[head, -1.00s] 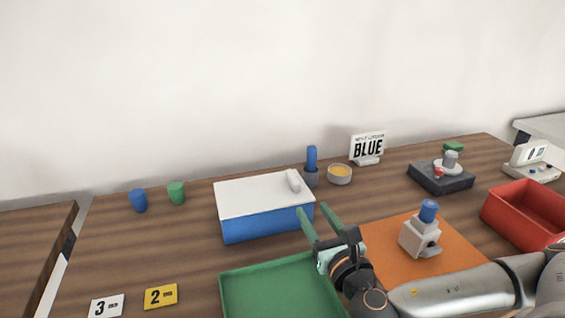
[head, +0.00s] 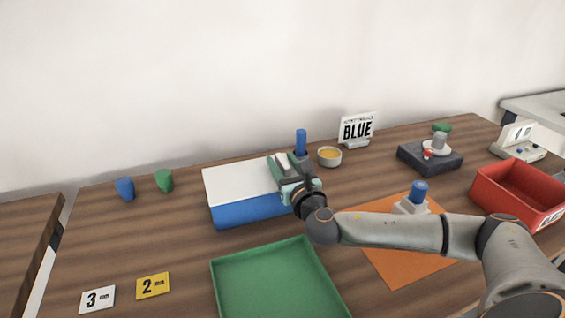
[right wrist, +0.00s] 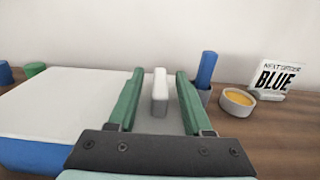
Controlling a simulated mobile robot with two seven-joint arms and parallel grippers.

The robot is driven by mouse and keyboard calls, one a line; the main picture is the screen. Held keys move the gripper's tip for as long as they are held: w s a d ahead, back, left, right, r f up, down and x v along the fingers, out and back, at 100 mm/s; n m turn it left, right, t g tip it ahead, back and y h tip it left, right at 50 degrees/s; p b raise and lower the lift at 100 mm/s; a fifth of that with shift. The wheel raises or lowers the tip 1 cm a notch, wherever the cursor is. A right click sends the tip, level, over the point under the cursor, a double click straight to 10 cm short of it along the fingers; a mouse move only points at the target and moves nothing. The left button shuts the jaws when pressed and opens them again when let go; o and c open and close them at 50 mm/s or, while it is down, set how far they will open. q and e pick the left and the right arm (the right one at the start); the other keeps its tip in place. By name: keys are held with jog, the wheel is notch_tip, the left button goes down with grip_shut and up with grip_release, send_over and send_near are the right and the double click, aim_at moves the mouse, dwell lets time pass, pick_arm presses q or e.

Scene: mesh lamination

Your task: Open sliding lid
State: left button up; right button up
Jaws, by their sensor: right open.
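A blue box (head: 250,211) with a flat white sliding lid (head: 237,180) stands on the table near the wall. The lid covers the box top as far as I see. A white handle bar stands up at the lid's right end; in the right wrist view the handle (right wrist: 160,92) shows between my fingers. My right gripper (head: 281,163) is open over the right end of the lid, with its green fingers on either side of the handle. In the right wrist view the right gripper (right wrist: 158,88) shows gaps on both sides of the handle. My left gripper is not in view.
A blue cylinder in a grey holder (head: 301,143), a yellow-filled bowl (head: 329,157) and a BLUE sign (head: 357,130) stand just right of the box. A green tray (head: 275,285) lies in front. A red bin (head: 520,190) is at right. Table left of the box is mostly clear.

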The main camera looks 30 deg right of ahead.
jog(key=shift+w, duration=0.1)
jog(key=shift+c, duration=0.2)
grip_shut()
dwell(1.2)
